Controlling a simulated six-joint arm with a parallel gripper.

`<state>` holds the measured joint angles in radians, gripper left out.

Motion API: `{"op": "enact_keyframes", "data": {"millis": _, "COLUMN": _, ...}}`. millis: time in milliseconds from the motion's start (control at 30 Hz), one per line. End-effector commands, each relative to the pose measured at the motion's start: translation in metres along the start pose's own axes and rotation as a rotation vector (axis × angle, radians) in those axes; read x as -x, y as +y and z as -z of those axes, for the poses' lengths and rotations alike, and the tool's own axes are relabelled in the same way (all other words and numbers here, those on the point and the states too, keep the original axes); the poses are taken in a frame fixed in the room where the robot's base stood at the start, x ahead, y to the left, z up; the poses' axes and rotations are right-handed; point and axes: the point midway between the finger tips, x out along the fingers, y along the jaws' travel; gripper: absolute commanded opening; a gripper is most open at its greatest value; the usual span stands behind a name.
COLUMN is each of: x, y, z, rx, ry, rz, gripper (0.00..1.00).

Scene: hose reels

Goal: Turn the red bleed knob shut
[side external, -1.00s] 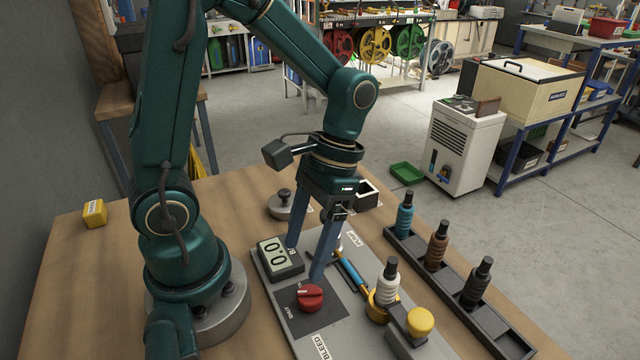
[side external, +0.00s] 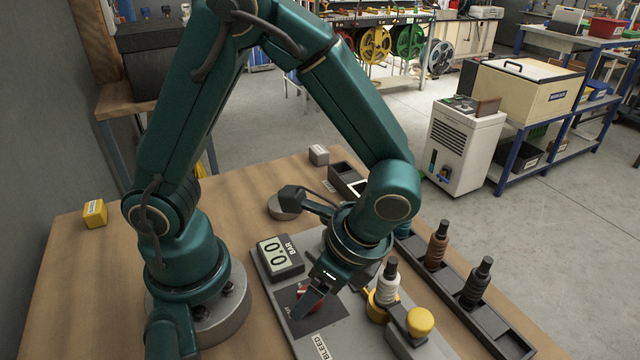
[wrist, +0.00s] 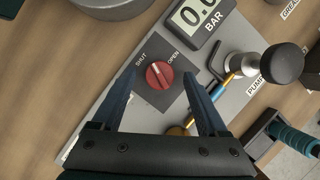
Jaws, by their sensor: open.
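The red bleed knob (wrist: 159,75) sits on a dark square of the grey panel (wrist: 108,112), with SHUT and OPEN labels beside it. Its white mark points up toward the labels in the wrist view; I cannot tell exactly which one. My gripper (wrist: 158,78) is open and empty, its two blue fingers on either side of the knob in that view. In the side external view my gripper (side external: 312,300) is tilted down over the knob (side external: 303,289) and hides most of it. Whether the fingers touch the knob cannot be told.
The gauge (side external: 279,256) reading 0.0 BAR stands close to the knob. A white-ringed fitting (side external: 388,284) and a yellow cap (side external: 420,321) stand at the right. A black rack (side external: 462,290) with several fittings lies beyond them. The table's left side is mostly clear.

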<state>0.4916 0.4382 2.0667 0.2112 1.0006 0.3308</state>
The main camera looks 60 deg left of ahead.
Motion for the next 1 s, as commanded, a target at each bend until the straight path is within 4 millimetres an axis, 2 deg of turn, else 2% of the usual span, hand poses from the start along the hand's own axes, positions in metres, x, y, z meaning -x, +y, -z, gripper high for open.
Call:
{"op": "enact_keyframes", "data": {"millis": 333, "x": -0.0070, "y": 0.0002, "z": -0.0001, "rx": 0.001, "ry": 0.001, "rz": -0.001, "gripper": 0.77}}
{"op": "enact_keyframes", "data": {"millis": 367, "x": -0.0070, "y": 0.0002, "z": -0.0001, "rx": 0.001, "ry": 0.001, "rz": -0.001, "gripper": 0.73}}
{"op": "enact_keyframes", "data": {"millis": 500, "x": -0.0068, "y": 0.0002, "z": 0.0000, "rx": 0.001, "ry": 0.002, "rz": -0.001, "gripper": 0.19}}
{"op": "enact_keyframes", "data": {"millis": 567, "x": -0.0068, "y": 0.0002, "z": 0.0000, "rx": 0.001, "ry": 0.002, "rz": -0.001, "gripper": 0.00}}
{"op": "enact_keyframes", "data": {"millis": 700, "x": -0.0068, "y": -0.0004, "z": -0.0001, "rx": 0.037, "ry": 0.002, "rz": -0.016, "gripper": 0.00}}
{"op": "enact_keyframes", "data": {"millis": 900, "x": -0.0070, "y": -0.0025, "z": -0.0008, "rx": 0.286, "ry": 0.001, "rz": -0.120, "gripper": 0.00}}
{"op": "enact_keyframes", "data": {"millis": 1000, "x": -0.0069, "y": -0.0027, "z": -0.0008, "rx": 0.356, "ry": 0.000, "rz": -0.148, "gripper": 0.00}}
